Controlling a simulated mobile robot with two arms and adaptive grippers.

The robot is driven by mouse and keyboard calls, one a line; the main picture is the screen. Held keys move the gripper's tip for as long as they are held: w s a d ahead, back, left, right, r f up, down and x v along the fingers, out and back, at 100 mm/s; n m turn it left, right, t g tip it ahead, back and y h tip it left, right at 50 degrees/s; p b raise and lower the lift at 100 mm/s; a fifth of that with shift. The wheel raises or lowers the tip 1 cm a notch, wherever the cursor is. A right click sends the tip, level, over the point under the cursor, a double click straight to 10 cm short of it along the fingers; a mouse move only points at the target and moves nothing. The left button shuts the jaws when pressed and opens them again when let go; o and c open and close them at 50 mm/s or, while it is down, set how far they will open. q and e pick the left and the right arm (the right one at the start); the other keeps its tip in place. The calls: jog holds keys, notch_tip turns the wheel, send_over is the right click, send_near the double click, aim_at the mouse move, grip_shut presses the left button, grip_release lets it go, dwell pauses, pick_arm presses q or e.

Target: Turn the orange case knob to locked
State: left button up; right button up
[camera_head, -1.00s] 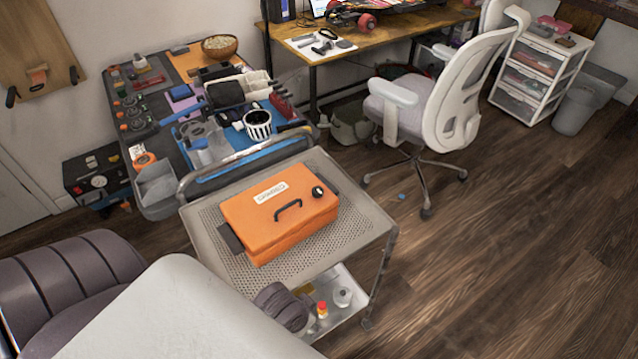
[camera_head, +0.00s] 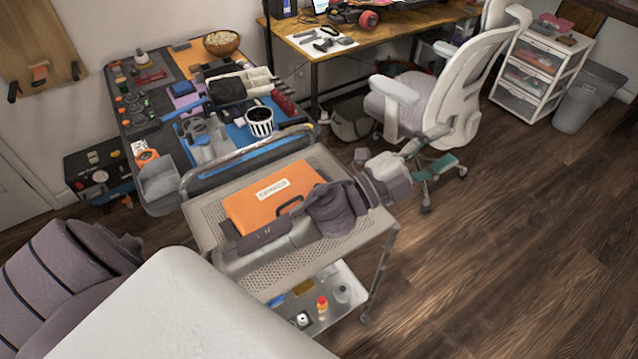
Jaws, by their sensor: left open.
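The orange case (camera_head: 262,204) lies on the perforated top of a grey cart. Its far part, with a white label, shows above my left arm, and only part of its dark handle (camera_head: 290,204) is visible. The case's black knob is hidden behind my arm, so its setting cannot be seen. My left arm reaches across the front of the case. My left gripper (camera_head: 441,147) is past the cart's right edge, in front of the chair in this view. Its fingers are apart with nothing between them. My right gripper is out of view.
The cart top (camera_head: 267,276) has bare room in front of the case. A lower shelf (camera_head: 336,309) holds small bottles. A crowded workbench (camera_head: 150,187) stands behind the cart, and an office chair (camera_head: 447,100) stands behind the gripper. The floor at right is clear.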

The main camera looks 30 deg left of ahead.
pick_arm(q)
jog(key=s+d+r+m+g+h, duration=0.1)
jog(key=d+m+g+h, duration=0.35)
jog(key=m, duration=0.45)
jog(key=m+g+y, duration=1)
jog(key=g+y, duration=0.4)
jog(key=y, duration=0.3)
send_over(319, 186)
notch_tip(319, 186, down, 11)
jog(key=shift+m+h, duration=0.3)
jog(key=shift+h, duration=0.05)
notch_tip(319, 186, down, 13)
jog(key=p, duration=0.2)
jog(key=shift+p, duration=0.3)
